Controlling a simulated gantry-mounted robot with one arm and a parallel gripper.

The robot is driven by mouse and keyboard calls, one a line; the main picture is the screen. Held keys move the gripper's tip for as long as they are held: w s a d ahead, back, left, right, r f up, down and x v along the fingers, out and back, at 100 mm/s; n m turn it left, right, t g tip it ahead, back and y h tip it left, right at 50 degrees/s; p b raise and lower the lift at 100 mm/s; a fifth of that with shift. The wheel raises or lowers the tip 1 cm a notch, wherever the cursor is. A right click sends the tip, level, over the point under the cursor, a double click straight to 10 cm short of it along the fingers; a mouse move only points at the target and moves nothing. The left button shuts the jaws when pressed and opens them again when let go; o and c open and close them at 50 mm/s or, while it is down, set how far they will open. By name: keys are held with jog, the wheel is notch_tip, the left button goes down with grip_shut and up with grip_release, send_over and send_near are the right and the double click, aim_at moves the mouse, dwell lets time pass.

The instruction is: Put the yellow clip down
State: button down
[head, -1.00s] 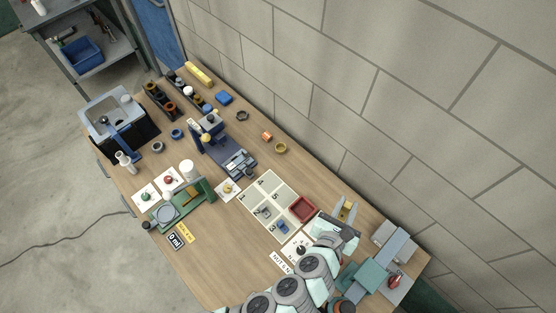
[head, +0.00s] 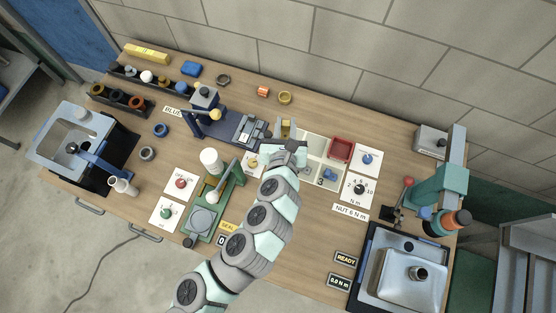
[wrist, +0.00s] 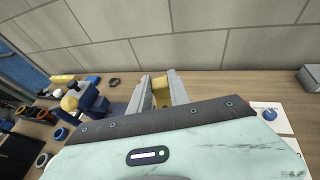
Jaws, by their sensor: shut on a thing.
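The yellow clip (head: 286,126) is between the two fingers of my gripper (head: 287,131), which is shut on it. In the wrist view the clip (wrist: 161,89) shows upright between the grey fingers of my gripper (wrist: 162,95). In the head view the gripper is over the back left part of the white numbered board (head: 313,145). My gripper and arm hide the board's left part. The clip's lower end and its height above the board cannot be told.
A red tray (head: 341,150) stands at the board's back right. A blue press fixture (head: 236,128) stands close to the left of the gripper. A green fixture (head: 207,215) is at front left. A yellow ring (head: 285,98) lies behind.

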aim_at(286, 130)
jog(key=f+b, duration=0.2)
jog(key=w+f+b, duration=0.1)
jog(key=f+b, duration=0.1)
jog(key=f, duration=0.1)
jog(key=shift+w+d, duration=0.1)
jog(key=shift+d, duration=0.05)
notch_tip(286, 130, down, 14)
jog(key=b, duration=0.5)
jog(key=shift+f+b, duration=0.6)
jog(key=shift+f, duration=2.05)
jog(key=shift+f, duration=0.25)
jog(key=c, duration=1.2)
grip_release()
jog(key=shift+c, duration=0.2)
jog(key=shift+r, duration=0.15)
